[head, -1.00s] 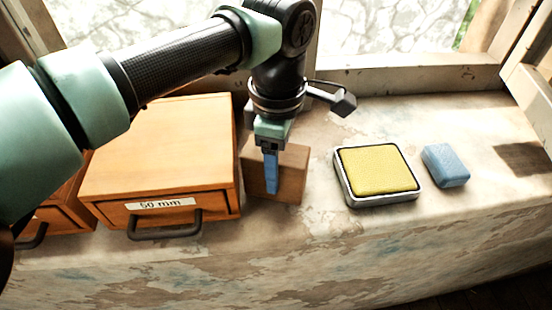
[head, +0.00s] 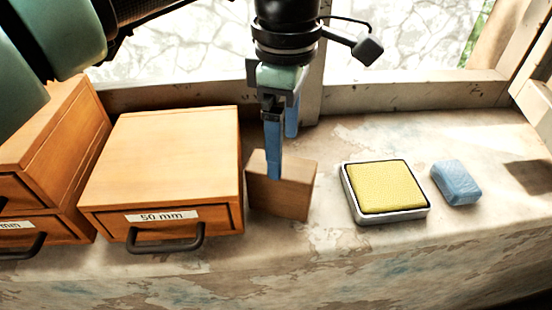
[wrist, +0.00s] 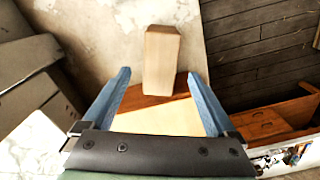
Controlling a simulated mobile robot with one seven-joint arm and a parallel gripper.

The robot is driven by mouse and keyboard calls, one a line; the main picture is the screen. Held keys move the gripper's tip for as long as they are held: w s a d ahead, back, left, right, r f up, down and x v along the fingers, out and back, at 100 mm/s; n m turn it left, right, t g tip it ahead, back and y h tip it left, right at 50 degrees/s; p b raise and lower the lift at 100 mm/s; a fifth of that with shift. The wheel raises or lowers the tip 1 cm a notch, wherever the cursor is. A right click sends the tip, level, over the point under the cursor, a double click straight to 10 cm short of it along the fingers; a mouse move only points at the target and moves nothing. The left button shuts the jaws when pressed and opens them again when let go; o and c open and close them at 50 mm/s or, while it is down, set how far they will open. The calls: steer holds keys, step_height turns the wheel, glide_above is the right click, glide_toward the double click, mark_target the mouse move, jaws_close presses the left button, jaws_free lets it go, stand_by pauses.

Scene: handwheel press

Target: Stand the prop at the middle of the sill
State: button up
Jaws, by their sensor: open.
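The prop seems to be a plain brown wooden block (head: 290,195), standing on the worn stone sill (head: 330,235) just right of the drawer box marked 50 mm (head: 165,165). In the wrist view the block (wrist: 162,62) shows beyond and between the fingertips. My gripper (head: 281,155) is open, with blue fingers pointing down over the block. The near finger overlaps the block's upper front in the head view. Clear gaps show between block and fingers in the wrist view (wrist: 157,75), and nothing is held.
A yellow pad in a metal tray (head: 385,188) lies right of the block, with a blue block (head: 456,182) further right. More drawers (head: 50,170) stand at the left. The window frame (head: 420,95) bounds the back. Bare sill lies between block and pad.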

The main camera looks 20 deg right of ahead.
steer(key=shift+r, duration=1.95)
